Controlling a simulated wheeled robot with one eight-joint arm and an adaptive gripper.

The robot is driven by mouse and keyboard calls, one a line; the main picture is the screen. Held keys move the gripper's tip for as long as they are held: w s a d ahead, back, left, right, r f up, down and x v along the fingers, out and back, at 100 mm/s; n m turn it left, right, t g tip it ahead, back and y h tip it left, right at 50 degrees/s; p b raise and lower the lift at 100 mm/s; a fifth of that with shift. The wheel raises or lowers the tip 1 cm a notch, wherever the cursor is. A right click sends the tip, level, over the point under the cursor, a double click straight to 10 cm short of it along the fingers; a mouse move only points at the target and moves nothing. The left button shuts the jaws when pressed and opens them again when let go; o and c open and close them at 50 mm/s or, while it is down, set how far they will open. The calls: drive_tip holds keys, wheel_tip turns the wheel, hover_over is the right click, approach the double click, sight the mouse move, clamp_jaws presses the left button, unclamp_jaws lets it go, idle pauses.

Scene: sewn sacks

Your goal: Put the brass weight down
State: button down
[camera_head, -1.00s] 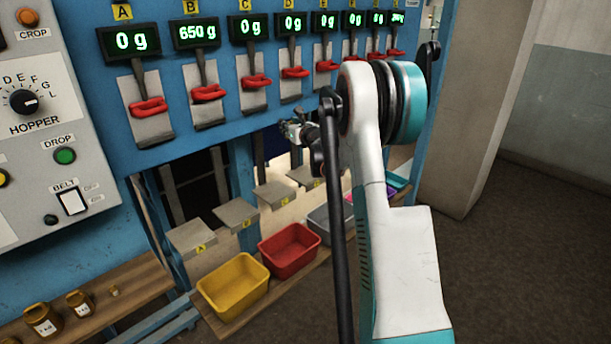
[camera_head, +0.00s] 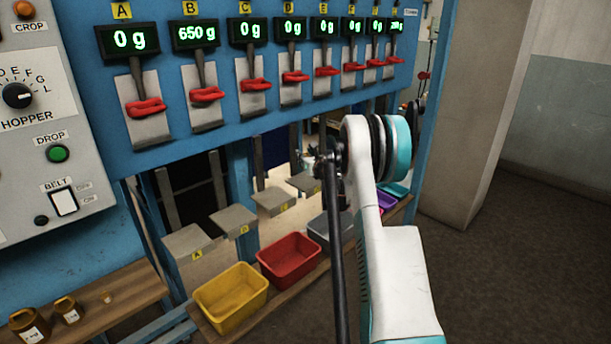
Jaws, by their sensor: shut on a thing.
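My arm (camera_head: 395,235) reaches away from me through the right middle of the head view. Its far end and my gripper are hidden behind my own arm links. No brass weight shows in my grasp. Brass-coloured weights with white labels stand upright on the wooden shelf at lower left: a large one (camera_head: 29,325) cut by the frame edge, a middle one (camera_head: 67,310) and a tiny one (camera_head: 106,297). Which weight the task means cannot be told.
A blue panel (camera_head: 285,50) carries several green displays and red-handled levers; B reads 650 g. Grey plates (camera_head: 189,241) stick out below it. A yellow bin (camera_head: 231,291) and a red bin (camera_head: 288,260) stand on a low shelf. The wooden shelf (camera_head: 125,287) has bare room right of the weights.

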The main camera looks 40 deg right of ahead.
drive_tip(key=shift+f+b, duration=0.8)
drive_tip(key=shift+f, duration=2.1)
drive_tip(key=shift+f, duration=0.1)
drive_tip(key=c, duration=1.2)
unclamp_jaws()
drive_tip(key=shift+o, duration=0.2)
drive_tip(key=shift+s+a+r, duration=0.1)
drive_tip(key=shift+s+r, duration=0.1)
drive_tip(key=shift+s, duration=0.05)
drive_tip(key=p+v, duration=0.2)
drive_tip(key=v, duration=0.9)
drive_tip(key=shift+s+p, duration=0.25)
drive_tip(key=shift+p, duration=0.15)
drive_tip(key=shift+a, duration=0.1)
